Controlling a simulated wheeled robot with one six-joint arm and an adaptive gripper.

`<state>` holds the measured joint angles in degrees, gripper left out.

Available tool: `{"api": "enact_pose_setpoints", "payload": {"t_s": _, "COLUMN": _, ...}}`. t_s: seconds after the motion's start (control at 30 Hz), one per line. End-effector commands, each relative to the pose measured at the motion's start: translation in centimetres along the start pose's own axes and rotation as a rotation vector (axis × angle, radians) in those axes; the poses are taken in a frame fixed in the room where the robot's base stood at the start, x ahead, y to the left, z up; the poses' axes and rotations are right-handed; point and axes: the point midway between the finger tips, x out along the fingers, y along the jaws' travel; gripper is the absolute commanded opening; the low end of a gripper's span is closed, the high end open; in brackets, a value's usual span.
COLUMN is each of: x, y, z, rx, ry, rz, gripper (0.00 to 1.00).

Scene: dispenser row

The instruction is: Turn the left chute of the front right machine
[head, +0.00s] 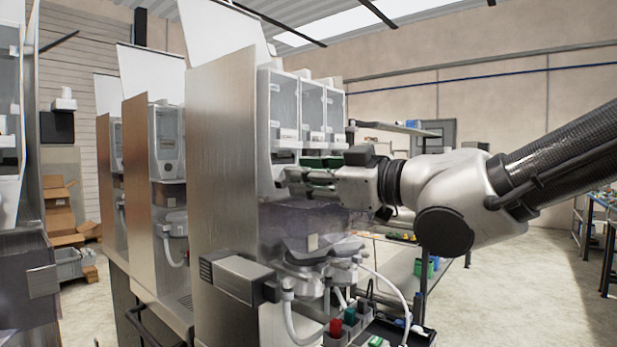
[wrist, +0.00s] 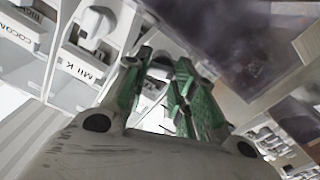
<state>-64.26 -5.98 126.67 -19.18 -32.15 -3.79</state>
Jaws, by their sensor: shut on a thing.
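The front right machine (head: 222,150) has a metal side panel and a row of clear canisters (head: 284,105) with white fronts. My gripper (head: 312,168) reaches in from the right, just below the canisters. Its green fingers also show in the wrist view (wrist: 166,92), closed on a pale chute. That chute is mostly hidden behind the fingers, and I cannot tell which one of the row it is, or its angle. A free white chute (wrist: 97,24) shows beside a MILK label (wrist: 84,64) in the wrist view.
Below my gripper are a dark translucent housing (head: 300,222) and a mixing unit with white hoses (head: 395,283). A grey box (head: 238,277) juts out at the lower left. More machines (head: 150,190) stand to the left. Open floor (head: 545,275) lies to the right.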

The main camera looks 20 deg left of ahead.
Motion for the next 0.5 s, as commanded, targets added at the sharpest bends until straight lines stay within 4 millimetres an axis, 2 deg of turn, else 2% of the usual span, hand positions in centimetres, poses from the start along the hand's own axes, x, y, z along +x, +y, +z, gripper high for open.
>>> {"api": "enact_pose_setpoints", "payload": {"t_s": 0.2, "x": -0.01, "y": -0.04, "z": 0.0, "rx": -0.106, "ry": 0.0, "rz": 0.0, "gripper": 0.02}}
{"api": "enact_pose_setpoints", "payload": {"t_s": 0.5, "x": -0.01, "y": -0.08, "z": 0.01, "rx": -0.168, "ry": 0.0, "rz": 0.0, "gripper": 0.02}}
